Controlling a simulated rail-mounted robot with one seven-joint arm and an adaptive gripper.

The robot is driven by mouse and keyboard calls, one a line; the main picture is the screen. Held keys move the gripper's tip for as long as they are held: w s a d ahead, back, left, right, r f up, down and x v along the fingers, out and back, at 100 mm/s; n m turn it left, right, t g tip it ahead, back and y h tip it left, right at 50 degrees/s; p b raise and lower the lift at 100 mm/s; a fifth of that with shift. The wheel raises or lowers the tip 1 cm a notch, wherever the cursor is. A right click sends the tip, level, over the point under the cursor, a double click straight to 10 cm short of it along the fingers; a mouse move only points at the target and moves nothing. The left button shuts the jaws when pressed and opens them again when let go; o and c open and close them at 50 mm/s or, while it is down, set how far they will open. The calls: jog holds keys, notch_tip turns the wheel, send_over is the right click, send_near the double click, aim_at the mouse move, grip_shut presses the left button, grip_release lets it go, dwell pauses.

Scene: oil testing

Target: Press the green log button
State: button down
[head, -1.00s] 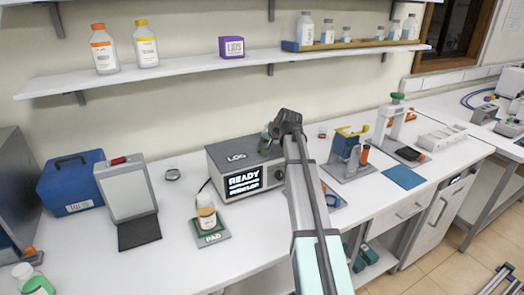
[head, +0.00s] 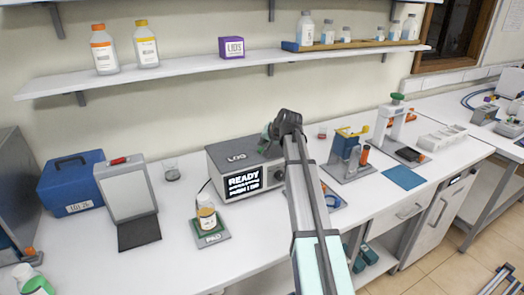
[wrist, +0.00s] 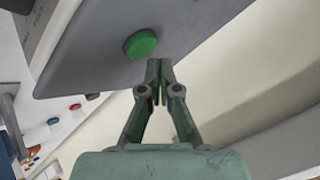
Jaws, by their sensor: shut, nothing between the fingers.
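The green log button (wrist: 141,44) is a round green cap on the grey face of the log box, upper middle of the wrist view. The log box (head: 222,158) stands on the bench in the head view, marked LOG, with a lit screen reading READY. My gripper (wrist: 158,66) is shut and empty. In the wrist view its fingertips appear just below and right of the button; I cannot tell whether they touch the box. In the head view my gripper (head: 267,137) is over the box's right part, and the button is hidden there.
An amber-liquid bottle (head: 206,215) stands on a green pad (head: 213,237) before the box. A shelf (head: 200,70) runs above the bench.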

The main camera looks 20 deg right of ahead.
jog(key=shift+f, duration=0.15)
jog(key=shift+f, duration=0.3)
jog(key=shift+f+b, duration=0.45)
dwell(0.8)
dwell(0.3)
jog(key=shift+r+p, duration=0.45)
jog(key=shift+r, duration=0.45)
jog(key=shift+r, duration=0.15)
jog(key=shift+r+p, duration=1.2)
jog(key=shift+r, duration=1.15)
